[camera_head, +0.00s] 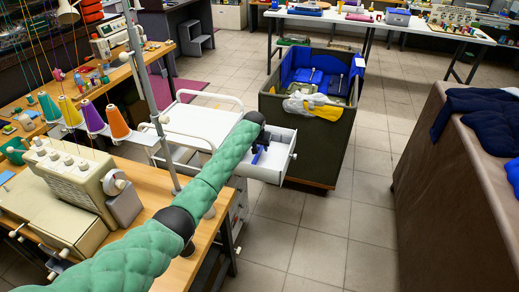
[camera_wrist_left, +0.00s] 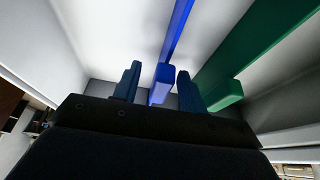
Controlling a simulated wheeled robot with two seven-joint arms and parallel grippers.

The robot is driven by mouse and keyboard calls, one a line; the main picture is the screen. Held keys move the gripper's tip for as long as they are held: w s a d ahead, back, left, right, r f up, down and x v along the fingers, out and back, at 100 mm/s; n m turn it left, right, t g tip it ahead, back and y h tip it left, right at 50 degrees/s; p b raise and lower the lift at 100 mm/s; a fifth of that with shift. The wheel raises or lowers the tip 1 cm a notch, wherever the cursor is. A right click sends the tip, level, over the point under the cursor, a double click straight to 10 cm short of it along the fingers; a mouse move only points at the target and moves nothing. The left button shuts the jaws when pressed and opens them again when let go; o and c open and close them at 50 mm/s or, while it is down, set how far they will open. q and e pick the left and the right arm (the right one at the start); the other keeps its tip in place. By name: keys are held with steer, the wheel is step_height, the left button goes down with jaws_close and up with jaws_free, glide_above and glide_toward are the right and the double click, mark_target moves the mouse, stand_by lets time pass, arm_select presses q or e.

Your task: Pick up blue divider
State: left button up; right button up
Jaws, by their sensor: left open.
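The blue divider (camera_wrist_left: 178,32) shows in the left wrist view as a long bright blue bar in a white drawer. Its near end sits between the two dark blue fingers of my left gripper (camera_wrist_left: 157,76), which are open with visible gaps beside it. A green divider (camera_wrist_left: 245,48) runs beside it on the right. In the head view my left gripper (camera_head: 259,150) reaches down into the pulled-out white drawer (camera_head: 284,158). There I cannot separate the blue divider from the fingers, and my arm hides the green divider. My right gripper is not in view.
The drawer belongs to a white cabinet (camera_head: 205,122) beside a wooden sewing table (camera_head: 150,172). A dark bin (camera_head: 318,148) with blue contents and gloves stands just behind the drawer. A brown-covered table (camera_head: 450,190) is at right. The tiled floor (camera_head: 325,245) between is clear.

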arm_select(q)
steer(key=shift+w+f, duration=0.2)
steer(key=shift+f, duration=0.35)
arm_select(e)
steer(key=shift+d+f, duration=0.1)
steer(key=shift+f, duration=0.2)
arm_select(q)
steer(key=shift+c, duration=0.4)
jaws_close()
steer(key=shift+r, duration=0.1)
